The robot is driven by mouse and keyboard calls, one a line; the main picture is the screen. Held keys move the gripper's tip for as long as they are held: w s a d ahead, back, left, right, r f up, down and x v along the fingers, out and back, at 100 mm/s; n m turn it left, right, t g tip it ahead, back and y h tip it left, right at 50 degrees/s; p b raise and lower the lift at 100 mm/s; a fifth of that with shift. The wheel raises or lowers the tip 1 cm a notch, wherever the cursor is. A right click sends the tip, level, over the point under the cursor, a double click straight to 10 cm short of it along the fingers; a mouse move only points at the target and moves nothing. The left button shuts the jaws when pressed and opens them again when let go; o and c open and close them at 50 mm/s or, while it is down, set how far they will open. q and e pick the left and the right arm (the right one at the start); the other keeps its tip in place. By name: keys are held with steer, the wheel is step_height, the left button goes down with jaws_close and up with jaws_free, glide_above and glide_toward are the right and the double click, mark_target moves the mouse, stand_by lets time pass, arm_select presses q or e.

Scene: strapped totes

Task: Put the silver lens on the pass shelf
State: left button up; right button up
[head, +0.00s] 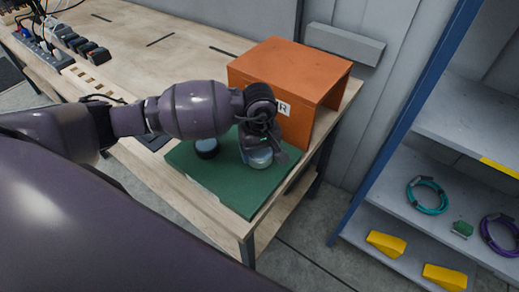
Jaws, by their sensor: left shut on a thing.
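A silver lens (257,159) is at the right part of the green mat (245,198) in the head view. My left gripper (262,143) is over it from above and shut on it; the gripper and wrist hide its top. I cannot tell whether the lens touches the mat. A dark lens (207,149) stands on the mat to the left, partly under my left arm. A blue-framed rack with grey shelves (394,191) stands at the right; no label shows which shelf is the pass shelf. My right gripper is out of view.
An orange open-fronted box (290,65) with a partly hidden label stands behind the gripper on the wooden bench (150,35). The rack holds a teal cable coil (428,196), a purple coil (500,234), a green part (462,229) and yellow blocks (386,243). Floor separates bench and rack.

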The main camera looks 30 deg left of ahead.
mark_target(260, 152)
arm_select(q)
steer(key=shift+f, duration=0.1)
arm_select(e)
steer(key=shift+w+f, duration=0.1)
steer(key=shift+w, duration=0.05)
arm_select(q)
steer(key=o, duration=1)
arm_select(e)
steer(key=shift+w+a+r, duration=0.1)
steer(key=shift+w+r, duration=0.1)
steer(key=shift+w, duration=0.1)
arm_select(q)
steer(key=shift+o, duration=0.2)
steer(key=shift+r, duration=0.2)
step_height(260, 152, up, 12)
steer(key=b, duration=0.1)
steer(key=shift+b, duration=0.3)
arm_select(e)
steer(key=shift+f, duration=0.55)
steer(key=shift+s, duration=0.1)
